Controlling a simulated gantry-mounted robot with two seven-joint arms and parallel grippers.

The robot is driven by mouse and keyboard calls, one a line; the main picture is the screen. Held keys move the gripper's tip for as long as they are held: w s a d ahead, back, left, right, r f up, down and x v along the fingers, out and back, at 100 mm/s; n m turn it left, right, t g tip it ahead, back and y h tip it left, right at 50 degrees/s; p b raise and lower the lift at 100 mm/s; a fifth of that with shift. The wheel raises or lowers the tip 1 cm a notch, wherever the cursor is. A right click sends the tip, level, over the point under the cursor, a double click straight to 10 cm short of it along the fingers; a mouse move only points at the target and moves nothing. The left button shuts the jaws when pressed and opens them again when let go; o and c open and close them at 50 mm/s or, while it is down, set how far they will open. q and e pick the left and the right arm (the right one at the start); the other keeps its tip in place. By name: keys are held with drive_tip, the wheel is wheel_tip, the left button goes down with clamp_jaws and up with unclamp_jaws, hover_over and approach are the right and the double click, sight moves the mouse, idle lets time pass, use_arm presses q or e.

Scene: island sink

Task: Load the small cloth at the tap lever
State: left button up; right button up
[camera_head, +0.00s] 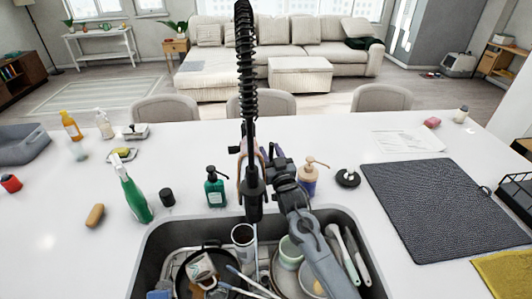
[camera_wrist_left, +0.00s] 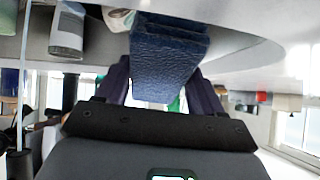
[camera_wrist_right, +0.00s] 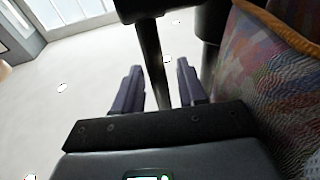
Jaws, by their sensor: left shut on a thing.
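The black tap (camera_head: 253,180) with its coiled spring neck rises at the sink's back edge. My right gripper (camera_head: 264,158) is behind it, partly hidden. In the right wrist view its fingers (camera_wrist_right: 160,85) stand apart, with a dark post (camera_wrist_right: 155,60) showing between them. A multicoloured patterned cloth with an orange edge (camera_wrist_right: 262,75) is close beside it on the right. My left gripper (camera_wrist_left: 166,85) is shut on a dark blue, textured, folded-looking piece (camera_wrist_left: 168,55); I cannot tell whether this is the small cloth. The left gripper is not visible in the head view.
The sink (camera_head: 150,245) holds a pan, mugs, plates and utensils. A green pump bottle (camera_head: 214,188), a tan pump bottle (camera_head: 308,178) and a green spray bottle (camera_head: 133,195) stand around it. A dark drying mat (camera_head: 435,205) lies right.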

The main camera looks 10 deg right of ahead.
use_arm(q)
drive_tip(key=shift+r+p, duration=0.3)
use_arm(e)
drive_tip(key=s+f, duration=0.2)
drive_tip(key=s, duration=1)
drive_tip(key=shift+d, duration=0.4)
drive_tip(key=shift+w, duration=0.1)
